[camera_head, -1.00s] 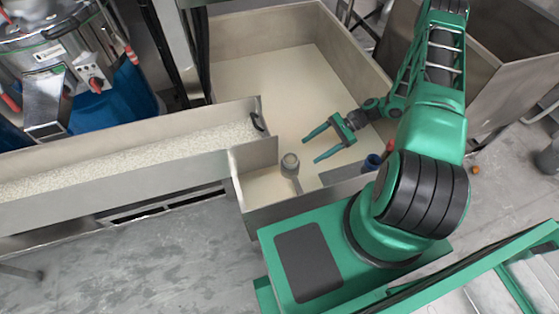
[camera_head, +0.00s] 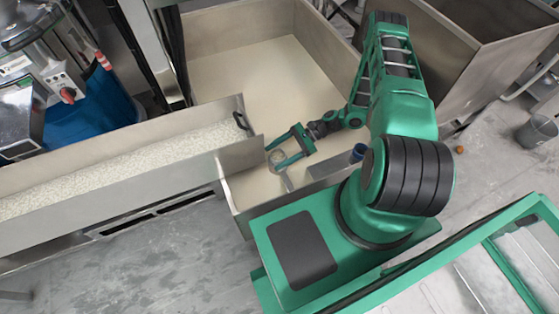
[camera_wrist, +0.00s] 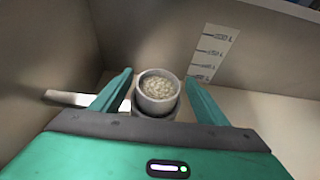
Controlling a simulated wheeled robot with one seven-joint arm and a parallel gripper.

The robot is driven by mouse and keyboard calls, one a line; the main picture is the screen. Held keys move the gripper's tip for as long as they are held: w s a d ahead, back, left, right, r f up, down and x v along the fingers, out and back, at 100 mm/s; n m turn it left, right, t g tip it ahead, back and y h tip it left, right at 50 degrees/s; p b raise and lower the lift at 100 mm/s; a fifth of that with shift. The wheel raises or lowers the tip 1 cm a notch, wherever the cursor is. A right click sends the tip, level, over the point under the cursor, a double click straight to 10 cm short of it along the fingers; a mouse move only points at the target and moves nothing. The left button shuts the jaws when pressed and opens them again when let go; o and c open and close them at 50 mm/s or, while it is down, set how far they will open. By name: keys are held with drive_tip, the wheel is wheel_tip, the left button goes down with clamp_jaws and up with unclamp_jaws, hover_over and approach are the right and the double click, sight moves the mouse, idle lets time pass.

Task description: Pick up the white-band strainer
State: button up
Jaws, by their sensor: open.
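The white-band strainer (camera_wrist: 158,92) is a small round cup with a pale rim, filled with light grains. A pale handle (camera_wrist: 75,98) extends to the left in the wrist view. In the head view the strainer (camera_head: 277,157) sits at the narrow near end of the metal bin, its handle (camera_head: 287,182) pointing towards the front. My green gripper (camera_head: 273,158) is open around the cup. In the wrist view the fingers of my gripper (camera_wrist: 158,80) stand on either side of it, with gaps visible.
The metal bin (camera_head: 265,22) has walls close around the strainer. A trough of pale grains (camera_head: 110,158) runs to the left. A marked paper strip (camera_wrist: 212,52) is on the bin wall.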

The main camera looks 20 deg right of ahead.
drive_tip(key=shift+x, duration=1.9)
drive_tip(key=shift+f, duration=0.15)
drive_tip(key=c, duration=1.2)
